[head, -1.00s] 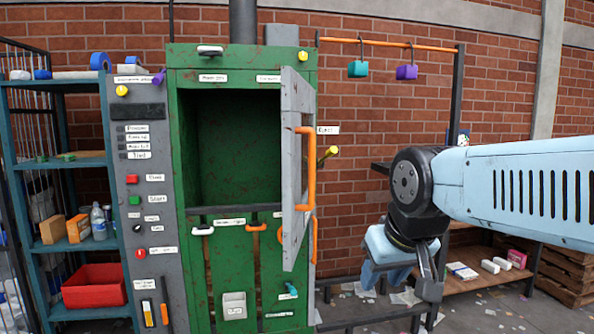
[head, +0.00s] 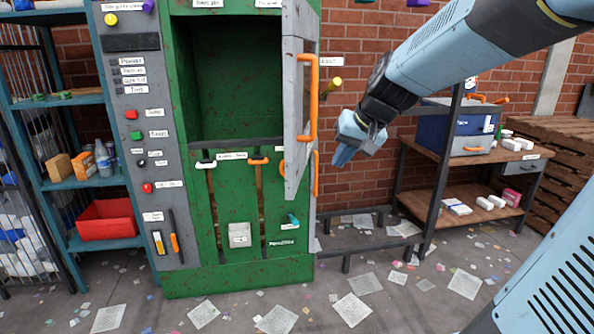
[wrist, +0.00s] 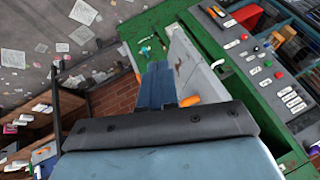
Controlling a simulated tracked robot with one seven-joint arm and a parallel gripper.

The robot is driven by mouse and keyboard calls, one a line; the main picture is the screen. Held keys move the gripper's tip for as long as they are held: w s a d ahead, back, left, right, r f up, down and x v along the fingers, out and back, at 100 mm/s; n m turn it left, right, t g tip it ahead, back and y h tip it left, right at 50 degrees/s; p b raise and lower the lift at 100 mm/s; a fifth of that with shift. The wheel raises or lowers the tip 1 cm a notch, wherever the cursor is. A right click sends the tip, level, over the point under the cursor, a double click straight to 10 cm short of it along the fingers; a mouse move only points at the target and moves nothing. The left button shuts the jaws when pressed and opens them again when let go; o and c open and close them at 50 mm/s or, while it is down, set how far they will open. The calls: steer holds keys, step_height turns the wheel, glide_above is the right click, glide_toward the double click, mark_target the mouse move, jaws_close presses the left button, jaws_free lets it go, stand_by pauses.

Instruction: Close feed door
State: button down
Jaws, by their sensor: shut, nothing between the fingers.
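The feed door (head: 296,100) is a grey panel hinged on the right side of the green machine (head: 215,272). It stands open, swung out toward me, and the dark opening (head: 238,80) shows to its left. An orange handle (head: 313,100) runs up the door's right face. My gripper (head: 340,158) is shut and empty, a little to the right of the door's lower part, apart from it in the head view. In the wrist view my gripper (wrist: 160,70) points toward the grey door (wrist: 192,72), with an orange handle part (wrist: 190,101) beside the fingers.
A control panel (head: 145,130) stands left of the opening. A blue shelf (head: 92,185) with a red bin (head: 108,220) is at far left. A low dark bench frame (head: 355,222) lies below my gripper. A wooden workbench (head: 470,150) stands at right. Papers litter the floor.

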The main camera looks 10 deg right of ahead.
steer(key=w+d+f+m, duration=0.1)
steer(key=w+d+f, duration=0.1)
steer(key=w, duration=0.6)
glide_toward(297, 180)
step_height(297, 180, down, 4)
steer(key=shift+w+a+r+t+y, duration=0.1)
steer(key=shift+w+a+t+y, duration=0.2)
steer(key=shift+w+a, duration=0.35)
steer(key=shift+w, duration=0.1)
